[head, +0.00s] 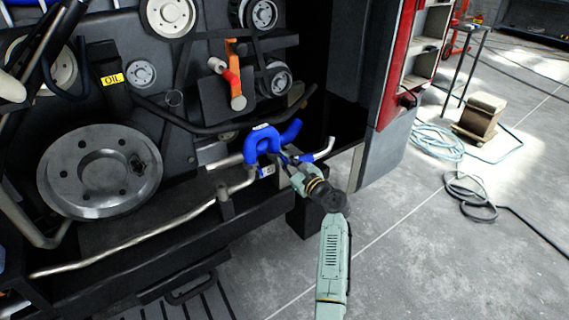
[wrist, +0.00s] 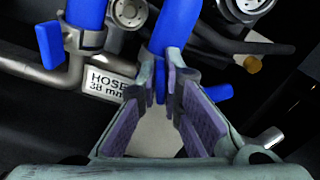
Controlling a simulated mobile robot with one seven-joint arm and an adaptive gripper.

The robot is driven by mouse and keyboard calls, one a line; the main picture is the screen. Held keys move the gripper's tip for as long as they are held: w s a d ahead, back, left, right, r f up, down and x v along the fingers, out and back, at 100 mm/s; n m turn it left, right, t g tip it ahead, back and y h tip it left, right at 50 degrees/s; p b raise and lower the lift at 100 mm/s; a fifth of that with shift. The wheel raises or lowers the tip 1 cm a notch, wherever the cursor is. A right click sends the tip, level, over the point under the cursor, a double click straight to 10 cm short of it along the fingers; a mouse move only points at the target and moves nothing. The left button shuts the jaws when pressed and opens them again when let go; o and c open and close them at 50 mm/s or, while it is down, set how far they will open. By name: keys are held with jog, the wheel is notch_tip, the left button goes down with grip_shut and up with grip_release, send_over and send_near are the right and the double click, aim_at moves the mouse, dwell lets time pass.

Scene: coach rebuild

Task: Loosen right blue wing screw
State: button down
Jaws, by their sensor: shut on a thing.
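The blue U-shaped hose (head: 262,136) joins metal pipes low on the engine; two lengths of it show in the wrist view (wrist: 176,28). My gripper (head: 284,163) reaches up to its right end. In the wrist view my two purple-padded fingers (wrist: 161,72) are nearly together, with a narrow blue piece, the right wing screw (wrist: 160,90), pinched between their tips. Most of that screw is hidden by the fingers. A blue tab (wrist: 218,92) shows just right of the right finger. The left blue wing screw (wrist: 50,46) stands upright beside its metal clamp (wrist: 88,40).
A label reading HOSE 38 mm (wrist: 107,87) sits left of the fingers. A pale bent pipe (head: 318,154) lies to the right. A dark frame rail (head: 170,238) runs below. The concrete floor (head: 430,250) at right is open, with coiled hoses (head: 437,140) farther back.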

jog(key=n+b, duration=0.2)
jog(key=n, duration=0.1)
jog(key=shift+f+n+b, duration=0.15)
jog(key=shift+n+b, duration=0.15)
jog(key=n+b, duration=0.3)
jog(key=shift+n, duration=0.3)
jog(key=n+b, duration=0.4)
jog(key=shift+n, duration=0.3)
jog(key=n+b, duration=0.3)
jog(key=shift+d+n, duration=0.1)
jog(key=shift+n, duration=0.2)
jog(key=n+b, duration=0.3)
jog(key=b, duration=0.1)
jog(key=shift+n, duration=0.3)
jog(key=n+b, duration=0.4)
jog(key=shift+n, duration=0.3)
jog(key=n+b, duration=0.3)
jog(key=n, duration=0.1)
jog(key=shift+b, duration=0.3)
jog(key=shift+r+n+b, duration=0.2)
jog(key=shift+n+b, duration=0.95)
jog(key=shift+n, duration=0.75)
